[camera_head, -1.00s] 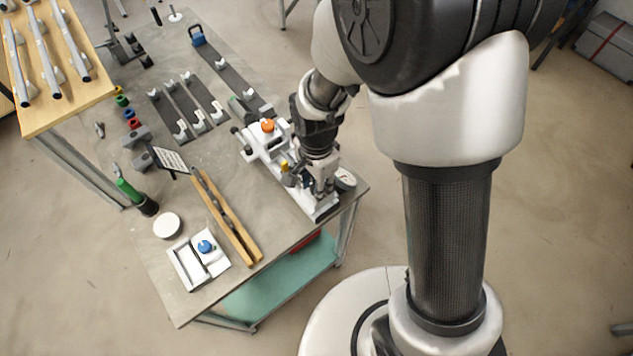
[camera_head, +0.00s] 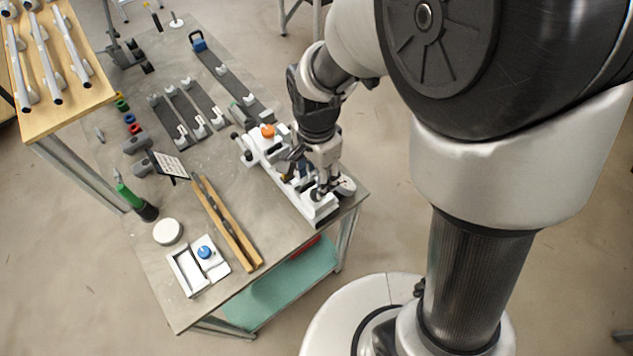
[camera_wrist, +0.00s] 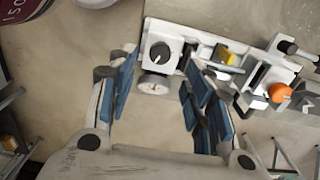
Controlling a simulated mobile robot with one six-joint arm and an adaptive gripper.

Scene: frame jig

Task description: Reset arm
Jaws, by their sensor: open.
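My gripper (camera_head: 318,185) is over the right end of the workbench, above the near end of the white jig (camera_head: 262,152). In the wrist view, my gripper (camera_wrist: 158,100) has its blue-padded fingers spread wide with nothing between them. The white jig (camera_wrist: 205,40) lies beyond the fingertips in that view. It carries a dark round knob (camera_wrist: 160,53), a yellow part (camera_wrist: 230,60) and an orange knob (camera_wrist: 280,93). A round white dial (camera_wrist: 153,88) shows between the fingers, beside the jig. In the head view my gripper hides part of the jig's near end.
A wooden rail (camera_head: 222,222), a white fixture with a blue knob (camera_head: 183,275), a white disc (camera_head: 167,231) and a green-handled tool (camera_head: 130,195) are on the bench. Grey strips (camera_head: 190,115) lie farther back. A wooden table (camera_head: 60,105) with tubes stands at the upper left.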

